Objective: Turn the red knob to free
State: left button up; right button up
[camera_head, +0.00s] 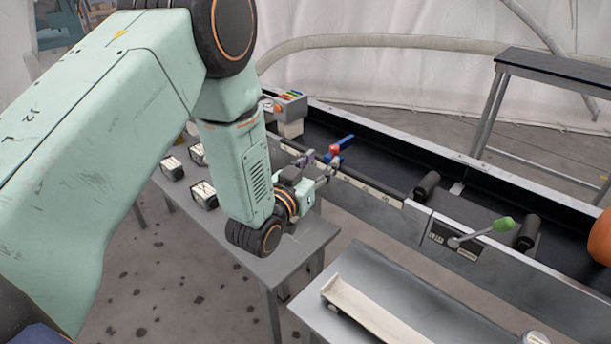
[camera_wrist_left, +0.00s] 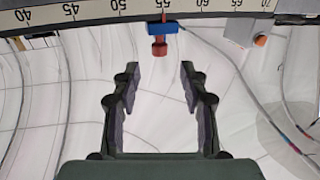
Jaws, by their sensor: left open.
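The red knob (camera_head: 334,149) sits beside a blue piece (camera_head: 346,142) at the near rail of the long conveyor-like trough. My left gripper (camera_head: 319,165) is open, its fingers just short of the knob on the near side. In the left wrist view, the red knob (camera_wrist_left: 159,46) hangs below a blue block (camera_wrist_left: 163,28) on a numbered scale (camera_wrist_left: 110,12), near 55. There the knob lies just beyond the open fingertips (camera_wrist_left: 160,72), roughly centred between them and apart from both. Nothing is between the fingers. My right gripper is not in view.
A green-handled lever (camera_head: 502,224) stands on the trough's near side (camera_head: 470,262). A grey box with coloured buttons (camera_head: 291,100) is at the trough's far left end. Several small white-topped blocks (camera_head: 204,193) lie on the grey table (camera_head: 285,254). A cream bar (camera_head: 365,312) lies in front.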

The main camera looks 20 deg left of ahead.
pick_arm(q)
jog(key=s, duration=0.6)
jog(key=shift+s+a, duration=0.4)
jog(key=shift+a, duration=0.05)
jog(key=s+f+g, duration=0.3)
jog(key=s+f, duration=0.1)
jog(key=f, duration=0.2)
jog(key=s+f+n+g+y, duration=0.1)
jog(key=s+f+g, duration=0.2)
jog(key=f, duration=0.3)
jog(key=s+a+f+g, duration=0.1)
jog(key=s+f+g, duration=0.2)
jog(key=s+f, duration=0.2)
jog(key=shift+s+f+g+y, duration=0.15)
jog(key=shift+f+g+y, duration=0.25)
jog(key=shift+f, duration=0.1)
jog(key=s+f+g, duration=0.4)
jog(key=s, duration=0.7)
jog(key=s+f+n+g, duration=0.1)
jog(key=s+f+g, duration=0.3)
jog(key=s, duration=0.7)
jog(key=shift+s+a+f+y, duration=0.2)
jog(key=shift+s+y, duration=0.1)
jog(key=shift+y, duration=0.1)
